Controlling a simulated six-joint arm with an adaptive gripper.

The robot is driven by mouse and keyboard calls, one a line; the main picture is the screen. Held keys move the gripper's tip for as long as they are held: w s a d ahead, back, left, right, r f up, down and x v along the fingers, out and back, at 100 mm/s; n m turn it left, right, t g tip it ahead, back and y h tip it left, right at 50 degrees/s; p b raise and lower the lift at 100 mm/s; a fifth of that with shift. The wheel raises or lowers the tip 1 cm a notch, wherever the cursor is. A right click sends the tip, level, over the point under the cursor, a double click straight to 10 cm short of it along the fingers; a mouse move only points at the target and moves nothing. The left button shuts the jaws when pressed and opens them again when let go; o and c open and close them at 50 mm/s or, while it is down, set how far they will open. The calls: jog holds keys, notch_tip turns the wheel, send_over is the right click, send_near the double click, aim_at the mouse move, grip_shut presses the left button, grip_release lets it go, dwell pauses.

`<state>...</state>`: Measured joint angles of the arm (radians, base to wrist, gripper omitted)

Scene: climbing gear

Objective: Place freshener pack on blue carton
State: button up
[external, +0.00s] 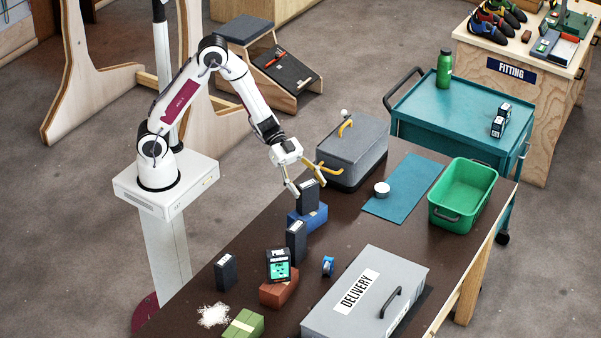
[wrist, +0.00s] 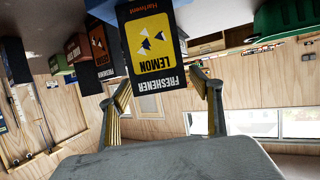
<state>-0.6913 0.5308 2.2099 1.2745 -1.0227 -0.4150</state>
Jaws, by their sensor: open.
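The freshener pack (external: 308,196) is a dark upright box standing on the blue carton (external: 307,218). A blue edge of the carton (wrist: 100,8) shows at the top of that view. My gripper (external: 306,184) is open at the top of the pack, with one finger on each side. In the wrist view the open gripper (wrist: 163,85) has a gap beside the pack at the right finger; whether the left finger touches cannot be told.
Close by stand another dark pack (external: 296,240) and a teal-labelled pack (external: 278,265) on a red-brown carton (external: 279,292). A dark pack (external: 225,271) and a green carton (external: 244,325) are nearer. A grey toolbox (external: 352,150) stands behind; a grey delivery case (external: 350,312) lies front right.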

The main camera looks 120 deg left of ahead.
jog(key=shift+r, duration=0.1)
jog(key=shift+s+a+r, duration=0.1)
jog(key=v, duration=1.1)
jog(key=shift+s+a, duration=0.15)
jog(key=shift+s, duration=0.1)
jog(key=shift+r, duration=0.15)
dwell(0.6)
jog(key=w+a+r+n+y, duration=0.1)
jog(key=w+a+r+y, duration=0.1)
jog(key=w+r+y, duration=0.3)
jog(key=s+d+r+n+g+y, duration=0.2)
jog(key=s+d+r+n+y, duration=0.1)
jog(key=s+r+y, duration=0.3)
jog(key=s+d+f+g+h, duration=0.2)
jog(key=s+d+g+h, duration=0.3)
jog(key=s+d, duration=1.4)
jog(key=shift+s+d+f+h, duration=0.2)
jog(key=shift+s+f+h, duration=0.1)
jog(key=shift+s+h, duration=0.2)
